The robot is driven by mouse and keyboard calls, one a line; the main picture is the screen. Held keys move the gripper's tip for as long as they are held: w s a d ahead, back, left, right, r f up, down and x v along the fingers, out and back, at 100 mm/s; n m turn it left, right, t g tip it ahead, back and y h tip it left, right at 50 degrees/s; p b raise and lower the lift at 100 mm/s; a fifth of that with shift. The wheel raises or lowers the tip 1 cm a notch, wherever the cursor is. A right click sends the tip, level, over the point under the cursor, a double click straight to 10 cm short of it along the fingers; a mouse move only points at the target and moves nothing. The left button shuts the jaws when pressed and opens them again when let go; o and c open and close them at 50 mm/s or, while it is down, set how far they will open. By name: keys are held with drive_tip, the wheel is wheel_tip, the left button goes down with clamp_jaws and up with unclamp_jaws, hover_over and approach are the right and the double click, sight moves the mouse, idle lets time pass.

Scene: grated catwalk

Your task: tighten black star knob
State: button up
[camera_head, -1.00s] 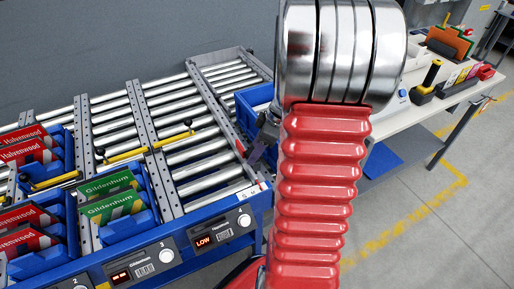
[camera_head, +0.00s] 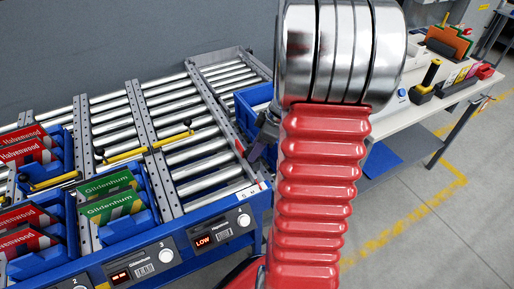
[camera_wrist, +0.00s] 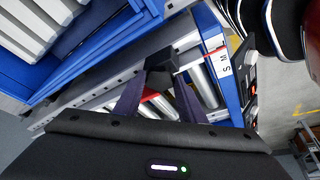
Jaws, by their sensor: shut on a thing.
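The black star knob (camera_wrist: 164,62) shows in the wrist view at the rail of the roller rack, between the tips of my two dark fingers. My gripper (camera_wrist: 160,80) is shut on it. The fingers and palm hide part of the knob, so its lobes and how far it is screwed in cannot be told. In the head view my gripper (camera_head: 258,148) shows only partly, at the right rail beside the blue bin. My red arm hides the rest, and I cannot make out the knob there.
The roller rack (camera_head: 180,125) holds blue bins with red and green boxes (camera_head: 110,207) at left. A blue bin (camera_head: 250,105) lies just behind my gripper. A white workbench (camera_head: 425,112) with tools stands at right. The floor in front of it is largely clear.

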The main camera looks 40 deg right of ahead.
drive_tip(key=shift+a+m, duration=0.25)
drive_tip(key=shift+m, duration=0.55)
idle(0.4)
drive_tip(key=m+h, duration=0.1)
drive_tip(key=m, duration=0.1)
drive_tip(key=shift+a+m+t, duration=0.15)
drive_tip(key=shift+m+t, duration=0.25)
drive_tip(key=shift+a+m+h, duration=0.1)
drive_tip(key=shift+m+h, duration=0.5)
drive_tip(key=shift+m, duration=0.65)
drive_tip(key=shift+a+m+h, duration=0.1)
drive_tip(key=shift+m+h, duration=0.5)
drive_tip(key=shift+m, duration=1.15)
drive_tip(key=o, duration=1)
drive_tip(key=shift+o, duration=0.2)
drive_tip(key=shift+s, duration=0.1)
drive_tip(key=v, duration=1.3)
drive_tip(key=shift+a+r, duration=0.2)
drive_tip(key=shift+r, duration=0.15)
